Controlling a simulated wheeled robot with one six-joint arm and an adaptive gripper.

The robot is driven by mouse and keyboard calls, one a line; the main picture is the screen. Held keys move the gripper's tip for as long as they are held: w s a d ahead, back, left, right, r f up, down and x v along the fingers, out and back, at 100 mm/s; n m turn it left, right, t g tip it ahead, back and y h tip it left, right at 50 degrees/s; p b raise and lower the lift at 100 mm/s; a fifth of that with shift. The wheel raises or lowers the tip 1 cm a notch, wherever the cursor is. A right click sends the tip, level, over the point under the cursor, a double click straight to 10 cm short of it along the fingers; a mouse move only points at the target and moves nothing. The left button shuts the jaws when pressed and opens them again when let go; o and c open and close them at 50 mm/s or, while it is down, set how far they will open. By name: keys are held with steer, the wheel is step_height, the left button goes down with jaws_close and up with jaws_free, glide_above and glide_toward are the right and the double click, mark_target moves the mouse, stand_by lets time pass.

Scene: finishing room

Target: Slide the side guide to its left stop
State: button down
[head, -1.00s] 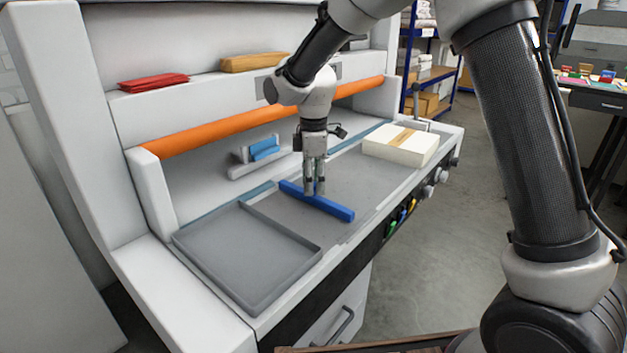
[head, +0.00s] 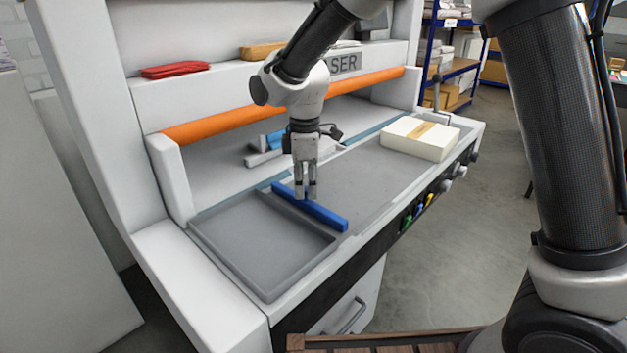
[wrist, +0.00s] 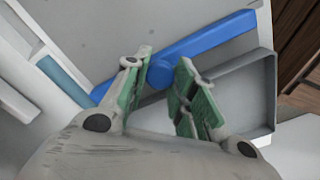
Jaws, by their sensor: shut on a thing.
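The side guide is a long blue bar (head: 326,215) lying across the grey bed of the machine, close to the right edge of the grey tray. My gripper (head: 306,196) points down over the middle of the bar, and its fingers are shut on it. In the wrist view the blue bar (wrist: 205,42) runs diagonally, with a round knob (wrist: 161,72) between my green-padded fingertips (wrist: 160,85). Whether the bar touches a stop cannot be told.
The shallow grey tray (head: 265,240) lies left of the bar. A strapped white paper stack (head: 420,138) sits at the bed's right end. An orange roller bar (head: 280,107) spans above the bed behind my arm. The bed right of the guide is clear up to the stack.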

steer(key=shift+s+a, duration=0.15)
steer(key=c, duration=1.1)
jaws_free()
steer(key=shift+a, duration=0.1)
steer(key=shift+c, duration=0.2)
step_height(320, 180, up, 12)
